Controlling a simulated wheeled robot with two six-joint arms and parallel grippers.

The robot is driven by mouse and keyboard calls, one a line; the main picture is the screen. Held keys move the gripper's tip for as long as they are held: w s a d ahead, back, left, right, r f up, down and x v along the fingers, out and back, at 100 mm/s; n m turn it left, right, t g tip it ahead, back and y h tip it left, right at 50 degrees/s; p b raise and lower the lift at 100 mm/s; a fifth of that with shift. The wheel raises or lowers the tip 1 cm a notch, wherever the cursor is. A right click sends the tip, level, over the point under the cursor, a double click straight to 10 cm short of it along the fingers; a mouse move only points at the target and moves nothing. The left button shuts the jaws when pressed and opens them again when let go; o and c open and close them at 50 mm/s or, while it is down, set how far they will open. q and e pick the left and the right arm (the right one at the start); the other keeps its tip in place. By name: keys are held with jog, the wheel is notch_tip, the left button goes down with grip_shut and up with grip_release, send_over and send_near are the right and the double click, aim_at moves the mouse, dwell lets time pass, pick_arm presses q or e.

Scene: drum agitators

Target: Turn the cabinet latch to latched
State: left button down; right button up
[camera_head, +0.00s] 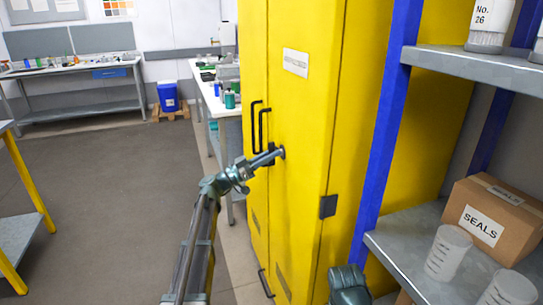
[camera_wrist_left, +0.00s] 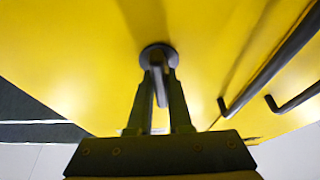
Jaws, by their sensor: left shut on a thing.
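The yellow cabinet (camera_head: 300,120) stands upright in the middle of the head view with its doors shut. Its latch (camera_head: 282,152) is a dark round knob on the door face, right of the black door handles (camera_head: 260,128). My left gripper (camera_head: 274,156) reaches in from the lower left and is shut on the latch. In the left wrist view the gripper's fingers (camera_wrist_left: 160,95) close around the latch's grey lever, below its round dark base (camera_wrist_left: 157,52). My right gripper (camera_head: 348,285) shows only in part at the bottom, so its jaws cannot be made out.
A white bench (camera_head: 215,100) stands behind and left of the cabinet. The floor (camera_head: 110,190) on the left is mostly clear.

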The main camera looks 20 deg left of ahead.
pick_arm(q)
jog(key=shift+m, duration=0.5)
jog(key=c, duration=0.8)
grip_release()
jog(key=shift+c, duration=0.2)
jog(key=b+v, duration=0.5)
jog(key=v, duration=0.9)
jog(key=shift+w, duration=0.15)
